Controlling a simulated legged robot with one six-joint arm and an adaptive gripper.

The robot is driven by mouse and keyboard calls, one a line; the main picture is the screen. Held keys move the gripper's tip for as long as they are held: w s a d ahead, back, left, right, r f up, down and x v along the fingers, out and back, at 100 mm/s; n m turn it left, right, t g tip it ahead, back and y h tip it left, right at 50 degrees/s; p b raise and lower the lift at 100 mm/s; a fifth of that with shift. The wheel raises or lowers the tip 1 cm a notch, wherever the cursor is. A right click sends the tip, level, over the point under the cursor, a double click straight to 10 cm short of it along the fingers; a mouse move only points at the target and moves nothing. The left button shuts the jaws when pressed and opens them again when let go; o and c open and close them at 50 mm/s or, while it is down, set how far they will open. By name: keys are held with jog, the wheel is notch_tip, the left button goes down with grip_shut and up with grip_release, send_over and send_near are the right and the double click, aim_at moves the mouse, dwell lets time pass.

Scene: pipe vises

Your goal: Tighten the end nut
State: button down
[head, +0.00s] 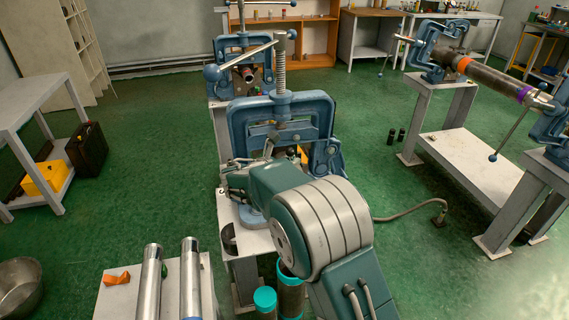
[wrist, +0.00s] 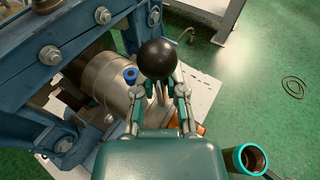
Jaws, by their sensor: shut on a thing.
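My gripper (head: 236,178) is at the near blue vise (head: 283,112), low in its frame, and my arm hides much of that spot. A silver metal cylinder (wrist: 108,72) lies in the vise just left of the fingers. A small blue ring-shaped part (wrist: 130,75) shows at its end, beside the left finger. I cannot tell for certain which part is the end nut.
A second blue vise (head: 225,88) stands behind. Two silver pipes (head: 150,280) lie on a stand at the front left. A pipe with coloured bands (head: 490,80) spans vises at the right. A teal-rimmed pipe (wrist: 248,158) stands near my gripper.

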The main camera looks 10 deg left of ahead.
jog(key=shift+w+d+r+m+g+y, duration=0.1)
jog(key=shift+w+d+m+g+y, duration=0.25)
jog(key=shift+d, duration=0.3)
jog(key=shift+w+d+m+g+y, duration=0.3)
jog(key=shift+d+g+y, duration=0.15)
jog(key=shift+d, duration=0.15)
jog(key=shift+w+d+f+m+g+y, duration=0.2)
jog(key=shift+w+d+m+g+y, duration=0.1)
jog(key=shift+d+g+y, duration=0.25)
jog(key=shift+w+d+f+m+g+y, duration=0.3)
jog(key=shift+d+f+g+y, duration=0.1)
jog(key=shift+d+y, duration=0.25)
jog(key=shift+w+d+f+m+g+y, duration=0.15)
jog(key=shift+w+d+f+g+y, duration=0.15)
jog(key=shift+d+y, duration=0.3)
jog(key=shift+s+f, duration=0.1)
jog(key=shift+f, duration=0.05)
jog(key=c, duration=0.7)
grip_release()
jog(key=shift+d, duration=0.2)
